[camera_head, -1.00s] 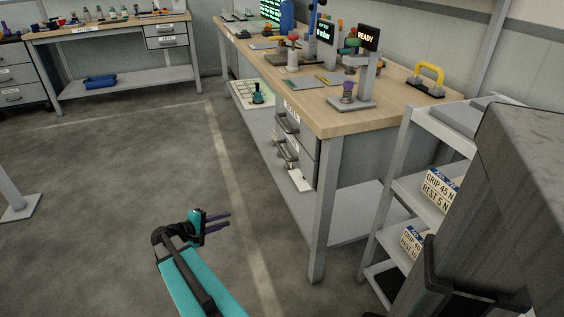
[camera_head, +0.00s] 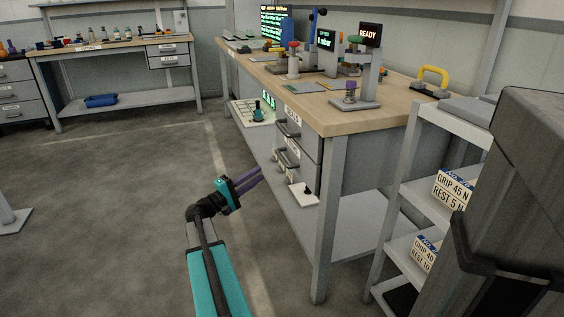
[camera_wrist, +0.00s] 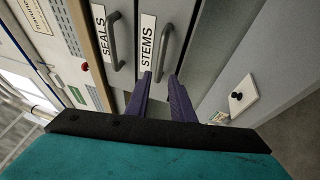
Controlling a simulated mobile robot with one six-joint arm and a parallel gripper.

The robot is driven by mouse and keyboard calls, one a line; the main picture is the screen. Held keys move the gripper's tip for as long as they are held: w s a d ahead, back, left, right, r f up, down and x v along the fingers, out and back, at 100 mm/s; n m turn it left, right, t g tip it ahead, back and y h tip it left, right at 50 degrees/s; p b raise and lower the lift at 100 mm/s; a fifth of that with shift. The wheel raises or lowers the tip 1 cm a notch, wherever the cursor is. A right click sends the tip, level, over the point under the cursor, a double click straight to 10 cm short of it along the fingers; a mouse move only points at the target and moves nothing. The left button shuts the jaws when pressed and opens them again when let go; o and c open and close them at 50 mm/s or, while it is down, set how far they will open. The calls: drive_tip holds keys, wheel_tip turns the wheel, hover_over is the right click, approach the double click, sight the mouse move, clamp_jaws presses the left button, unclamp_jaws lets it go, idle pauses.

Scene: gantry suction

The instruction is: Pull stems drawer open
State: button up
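The stems drawer (camera_wrist: 190,28) is a grey front with a white STEMS label and a grey bar handle (camera_wrist: 164,55). It looks shut. In the head view it is the lower drawer (camera_head: 305,172) under the near workbench. My gripper (camera_head: 261,174) has two purple fingers and points toward the drawer fronts. In the wrist view the fingers (camera_wrist: 160,76) are parted, with the lower end of the stems handle showing between their tips. The head view shows a small gap between the fingertips and the handle, so the handle does not appear gripped.
The seals drawer (camera_wrist: 92,35) with its own handle is beside it, above it in the head view. A white plate with a black knob (camera_wrist: 239,98) is near the drawer. A bench leg (camera_head: 326,235) and a grey shelf rack (camera_head: 415,185) stand to the right. Open floor lies left.

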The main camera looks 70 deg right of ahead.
sight(282, 156)
drive_tip(key=shift+d, duration=0.1)
drive_tip(key=shift+b+x, duration=1.85)
drive_tip(key=shift+x, duration=4.95)
clamp_jaws()
